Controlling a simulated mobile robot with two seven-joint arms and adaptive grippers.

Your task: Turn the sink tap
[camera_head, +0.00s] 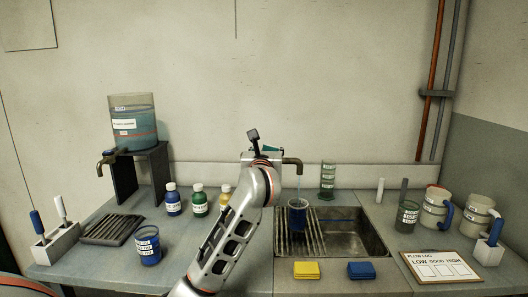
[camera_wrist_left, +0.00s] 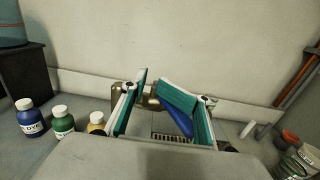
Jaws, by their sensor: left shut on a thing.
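The sink tap (camera_head: 292,162) stands at the back of the sink, its curved spout pointing right and down. A thin pale stream runs from the spout into a blue cup (camera_head: 298,216) on the sink's rack. My left gripper (camera_head: 268,151) is at the tap body, mostly hidden behind my arm in the head view. In the left wrist view the tap's blue handle (camera_wrist_left: 181,119) lies between the teal-padded fingers of the gripper (camera_wrist_left: 154,82), which is shut on it. The handle tilts and lies close to the right finger. My right gripper is not in view.
The sink basin (camera_head: 355,240) is right of my arm, with yellow (camera_head: 306,270) and blue (camera_head: 361,270) sponges in front. Bottles (camera_head: 199,203) stand left. A tank (camera_head: 133,128) stands on a dark stand. Jugs (camera_head: 436,210) and a flow log board (camera_head: 441,267) are right.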

